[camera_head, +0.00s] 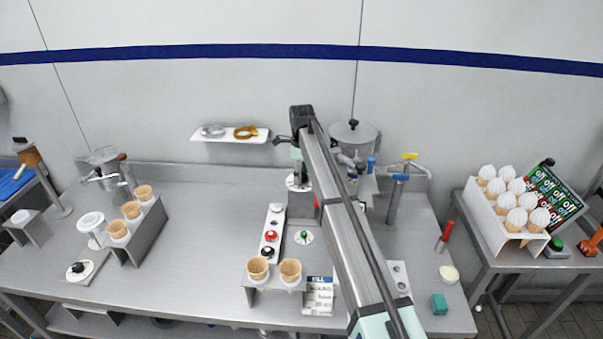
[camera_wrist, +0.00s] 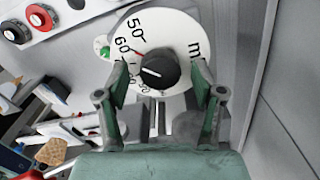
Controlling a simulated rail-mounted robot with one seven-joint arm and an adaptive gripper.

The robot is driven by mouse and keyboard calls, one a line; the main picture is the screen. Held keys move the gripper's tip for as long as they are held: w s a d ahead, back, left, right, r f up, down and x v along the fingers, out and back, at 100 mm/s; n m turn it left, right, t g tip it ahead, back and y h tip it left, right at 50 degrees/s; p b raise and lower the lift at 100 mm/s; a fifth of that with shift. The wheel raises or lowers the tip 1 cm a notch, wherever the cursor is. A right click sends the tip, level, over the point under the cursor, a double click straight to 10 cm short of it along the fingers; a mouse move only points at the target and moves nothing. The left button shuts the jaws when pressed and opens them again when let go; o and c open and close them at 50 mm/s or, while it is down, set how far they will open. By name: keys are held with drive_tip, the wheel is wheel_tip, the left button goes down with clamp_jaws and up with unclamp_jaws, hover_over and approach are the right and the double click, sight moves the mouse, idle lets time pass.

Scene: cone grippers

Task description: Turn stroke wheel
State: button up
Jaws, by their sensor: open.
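The stroke wheel is a round white dial (camera_wrist: 180,35) with a black centre knob (camera_wrist: 158,68). The numbers 50 and 60, part of an "m" and a small red pointer line show on it in the wrist view. In the head view the white dial (camera_head: 298,183) is partly hidden by my arm. My gripper (camera_wrist: 160,80) is open, with its two green-grey fingers to the left and right of the knob. Gaps show between the fingers and the knob, and I cannot tell how near in depth they are. In the head view the fingers are hard to make out.
A panel with red and black buttons (camera_head: 271,236) and a green knob (camera_head: 303,237) stand in front of the dial. Cones in a holder (camera_head: 271,284) are nearer the front edge. Pipes and a lidded hopper (camera_head: 353,132) are at right. The left-centre tabletop (camera_head: 210,230) is clear.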

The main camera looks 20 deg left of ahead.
drive_tip(key=c, duration=1.2)
drive_tip(key=shift+o, duration=0.2)
